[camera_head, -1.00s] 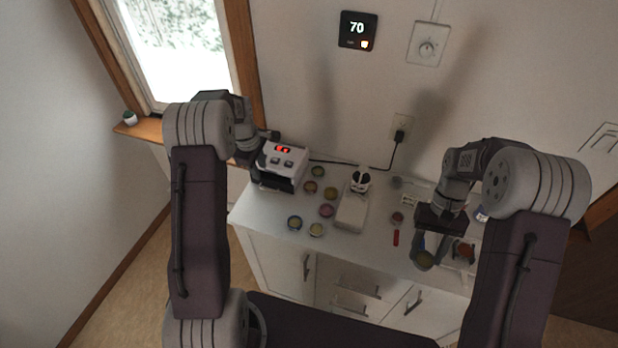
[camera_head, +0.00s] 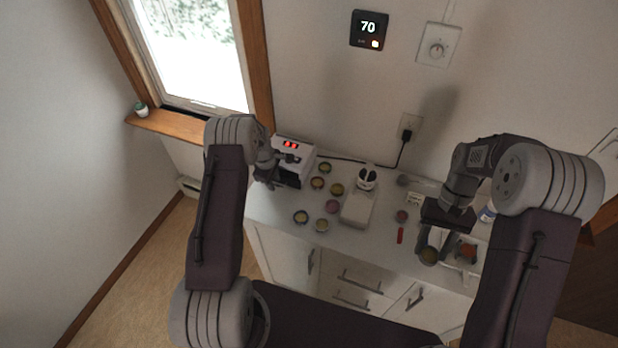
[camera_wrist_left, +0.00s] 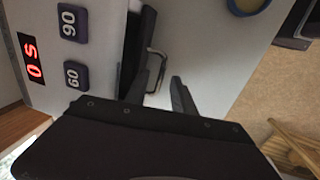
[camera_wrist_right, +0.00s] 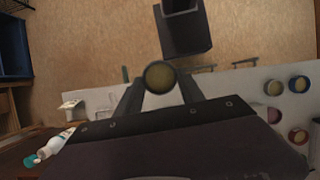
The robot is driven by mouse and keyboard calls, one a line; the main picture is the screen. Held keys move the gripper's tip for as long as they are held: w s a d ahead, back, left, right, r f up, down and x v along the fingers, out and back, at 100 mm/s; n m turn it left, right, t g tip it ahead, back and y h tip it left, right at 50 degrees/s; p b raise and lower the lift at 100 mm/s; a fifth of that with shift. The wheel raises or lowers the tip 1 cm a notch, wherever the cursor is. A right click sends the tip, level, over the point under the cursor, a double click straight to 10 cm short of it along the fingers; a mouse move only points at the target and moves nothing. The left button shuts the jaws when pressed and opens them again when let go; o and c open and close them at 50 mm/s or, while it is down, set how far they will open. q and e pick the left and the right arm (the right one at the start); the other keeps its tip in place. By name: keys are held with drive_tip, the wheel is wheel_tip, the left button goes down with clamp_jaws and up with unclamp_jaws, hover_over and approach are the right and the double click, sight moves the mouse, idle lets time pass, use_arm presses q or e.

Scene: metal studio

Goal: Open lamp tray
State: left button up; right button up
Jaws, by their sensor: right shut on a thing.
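The lamp (camera_head: 294,158) is a white box with a red display at the back left of the counter. In the left wrist view, its front (camera_wrist_left: 75,75) shows buttons marked 90 and 60. The tray handle (camera_wrist_left: 156,70) is a metal bar on the lamp's dark front. My left gripper (camera_head: 268,176) is at the lamp's front; its fingers (camera_wrist_left: 163,65) are apart with the handle between them, and I cannot tell if they touch it. My right gripper (camera_wrist_right: 160,88) is shut on a round jar (camera_wrist_right: 160,76) with an olive top, near the counter's front right edge.
Several small round jars (camera_head: 332,206) stand right of the lamp. A pale pad (camera_head: 357,208) is in the middle of the counter (camera_head: 375,245). A red tool (camera_head: 400,236) lies to its right. A black cord (camera_head: 385,164) runs along the wall behind.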

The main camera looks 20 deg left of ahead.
use_arm(q)
clamp_jaws()
idle(1.4)
